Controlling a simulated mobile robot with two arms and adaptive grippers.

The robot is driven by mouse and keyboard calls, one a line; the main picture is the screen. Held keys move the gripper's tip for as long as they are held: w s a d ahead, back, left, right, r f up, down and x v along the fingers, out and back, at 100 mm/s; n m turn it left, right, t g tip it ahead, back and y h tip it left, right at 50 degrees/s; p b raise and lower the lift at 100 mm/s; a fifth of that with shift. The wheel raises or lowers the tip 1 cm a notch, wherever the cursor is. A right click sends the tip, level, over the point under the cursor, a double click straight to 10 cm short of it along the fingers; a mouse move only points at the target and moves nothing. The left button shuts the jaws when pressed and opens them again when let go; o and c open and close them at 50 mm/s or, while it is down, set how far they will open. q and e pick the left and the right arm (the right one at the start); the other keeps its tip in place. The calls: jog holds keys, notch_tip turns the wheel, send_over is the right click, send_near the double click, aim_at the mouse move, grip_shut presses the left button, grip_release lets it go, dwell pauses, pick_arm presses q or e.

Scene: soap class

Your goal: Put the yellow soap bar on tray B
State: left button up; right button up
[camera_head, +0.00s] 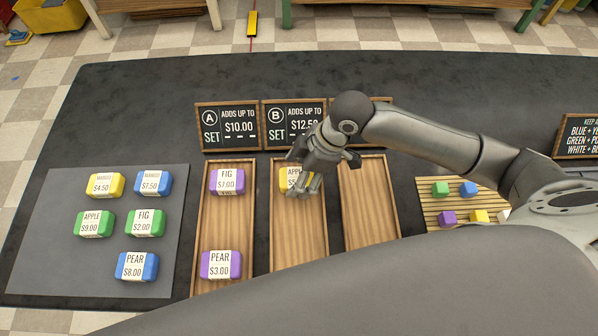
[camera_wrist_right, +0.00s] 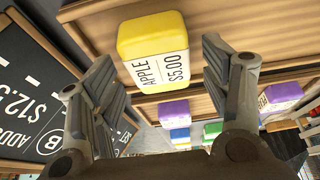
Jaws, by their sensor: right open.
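A yellow soap bar labelled apple $5.00 (camera_head: 290,178) lies near the far end of tray B (camera_head: 298,235), partly hidden by my right gripper in the head view. My right gripper (camera_head: 316,168) is open above that end of the tray, with nothing held. In the right wrist view the yellow apple bar (camera_wrist_right: 152,50) lies on the wood, seen between the spread fingers and apart from them. Another yellow bar, labelled mango $4.50 (camera_head: 104,186), lies on the grey mat (camera_head: 60,255) at the left. My left gripper is not in view.
Tray A (camera_head: 222,212) holds two purple bars. The third tray (camera_head: 368,215) looks empty; my arm covers most of its sign. Green and blue bars lie on the mat. A slatted board (camera_head: 440,211) with small coloured cubes is at right. Price signs (camera_head: 228,127) stand behind the trays.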

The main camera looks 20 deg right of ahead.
jog(key=v, duration=1.1)
jog(key=shift+r+p, duration=0.25)
jog(key=shift+p, duration=0.2)
jog(key=shift+s+d, duration=0.1)
jog(key=shift+d, duration=0.05)
